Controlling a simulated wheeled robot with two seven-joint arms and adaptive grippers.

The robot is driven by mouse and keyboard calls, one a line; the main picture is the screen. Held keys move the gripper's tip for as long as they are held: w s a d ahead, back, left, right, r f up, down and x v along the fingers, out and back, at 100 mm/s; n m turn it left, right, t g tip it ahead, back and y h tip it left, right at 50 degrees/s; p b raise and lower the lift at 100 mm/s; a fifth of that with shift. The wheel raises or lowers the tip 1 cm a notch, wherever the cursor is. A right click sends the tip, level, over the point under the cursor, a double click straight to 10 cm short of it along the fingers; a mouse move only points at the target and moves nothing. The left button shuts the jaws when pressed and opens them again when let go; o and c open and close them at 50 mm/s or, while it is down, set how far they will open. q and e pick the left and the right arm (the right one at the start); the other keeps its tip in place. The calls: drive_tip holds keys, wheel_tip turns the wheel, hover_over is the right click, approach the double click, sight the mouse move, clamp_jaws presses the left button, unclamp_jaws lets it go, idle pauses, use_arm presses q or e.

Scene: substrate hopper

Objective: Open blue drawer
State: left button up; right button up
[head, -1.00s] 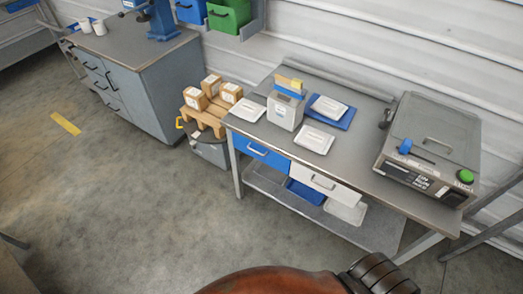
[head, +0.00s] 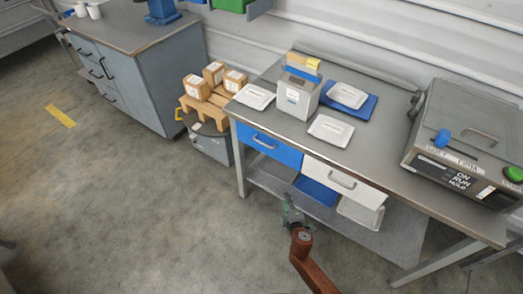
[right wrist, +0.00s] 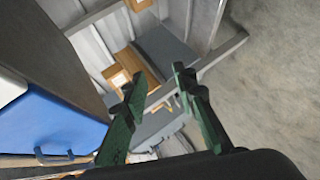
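My left gripper is not in view.
A white drawer (head: 343,184) sits right of the blue one. Blue and white trays lie on the lower shelf (head: 385,235). A grey machine (head: 470,145), hopper (head: 296,95) and white trays stand on top. The floor in front is clear.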

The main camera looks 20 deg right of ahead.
drive_tip(key=w+a+r+n+t+b, duration=0.35)
drive_tip(key=w+r, duration=0.25)
drive_tip(key=r, duration=0.7)
use_arm(q)
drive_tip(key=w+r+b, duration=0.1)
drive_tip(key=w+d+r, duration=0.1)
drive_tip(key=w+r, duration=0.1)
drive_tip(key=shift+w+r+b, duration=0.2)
drive_tip(key=shift+b, duration=0.15)
use_arm(e)
wheel_tip(320, 180, up, 11)
drive_tip(key=t, duration=0.3)
hover_over(264, 147)
drive_tip(key=s+a, duration=0.2)
drive_tip(key=s, duration=0.3)
drive_tip(key=shift+w+d+f+n, duration=0.15)
drive_tip(key=shift+d+n, duration=0.1)
drive_tip(key=shift+n, duration=0.2)
drive_tip(key=shift+c, duration=0.2)
clamp_jaws()
